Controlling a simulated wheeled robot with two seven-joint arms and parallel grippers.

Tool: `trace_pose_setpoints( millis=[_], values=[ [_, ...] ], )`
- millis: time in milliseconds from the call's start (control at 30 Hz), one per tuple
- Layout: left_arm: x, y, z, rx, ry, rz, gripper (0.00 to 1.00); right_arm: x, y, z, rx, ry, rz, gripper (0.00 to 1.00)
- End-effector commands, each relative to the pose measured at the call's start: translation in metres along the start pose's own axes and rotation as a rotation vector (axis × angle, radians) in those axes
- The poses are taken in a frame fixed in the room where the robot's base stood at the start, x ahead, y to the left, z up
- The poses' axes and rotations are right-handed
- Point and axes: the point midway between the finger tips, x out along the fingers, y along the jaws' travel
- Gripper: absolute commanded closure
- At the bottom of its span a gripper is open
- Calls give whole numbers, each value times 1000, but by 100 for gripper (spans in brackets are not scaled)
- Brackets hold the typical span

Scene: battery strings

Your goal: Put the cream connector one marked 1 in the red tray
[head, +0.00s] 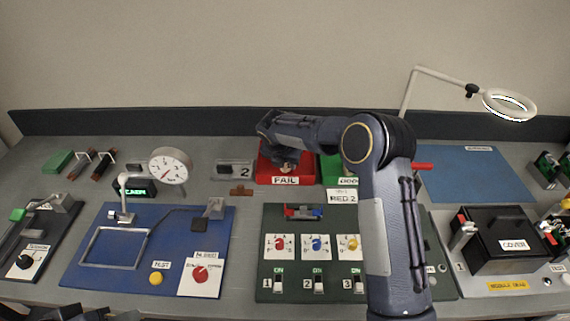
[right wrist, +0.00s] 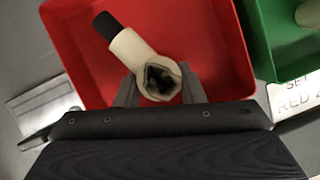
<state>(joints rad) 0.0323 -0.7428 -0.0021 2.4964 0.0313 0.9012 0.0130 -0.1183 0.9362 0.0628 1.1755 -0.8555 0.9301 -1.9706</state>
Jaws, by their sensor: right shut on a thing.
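The red tray (head: 265,170), labelled FAIL, stands at the back middle of the bench in the head view. It also fills much of the right wrist view (right wrist: 210,30). My right gripper (head: 286,163) is over the tray, pointing down. In the right wrist view, its fingers (right wrist: 158,92) are shut on a cream connector (right wrist: 127,46) with a black end and a dark socket. The connector shows against the tray's inside; I cannot tell whether it touches the floor. No mark 1 is readable on it. Dark parts at the lower left edge of the head view may be my left gripper (head: 85,313).
A green tray (head: 328,165) stands right beside the red one, partly behind my right arm. A grey block marked 2 (head: 235,170) and a round dial gauge (head: 170,166) are to the left. A dark green switch panel (head: 300,225) lies in front. The blue mat (head: 475,172) is bare.

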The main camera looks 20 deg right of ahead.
Motion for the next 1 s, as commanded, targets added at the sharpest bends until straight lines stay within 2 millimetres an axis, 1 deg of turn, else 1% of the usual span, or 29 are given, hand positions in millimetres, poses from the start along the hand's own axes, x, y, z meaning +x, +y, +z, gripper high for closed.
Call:
trace_pose_setpoints(
  millis=[33,100,300,433,467,600,867,1000],
  values=[
    [-1,0,0,0,0,0,64,6,0,-4,-2,2,-2,91],
    [-1,0,0,0,0,0,64,9,0,-5,-1,1,1,91],
    [-1,0,0,0,0,0,64,9,0,-4,0,0,1,91],
    [1,0,0,0,0,0,64,13,0,-6,-1,0,1,91],
    [0,0,0,0,0,0,64,12,0,-6,0,0,1,61],
    [0,0,0,0,0,0,64,12,0,-6,-1,1,0,43],
    [0,0,0,0,0,0,64,11,0,-6,0,0,1,43],
    [0,0,0,0,0,0,64,3,0,-4,0,-1,2,43]
  ],
)
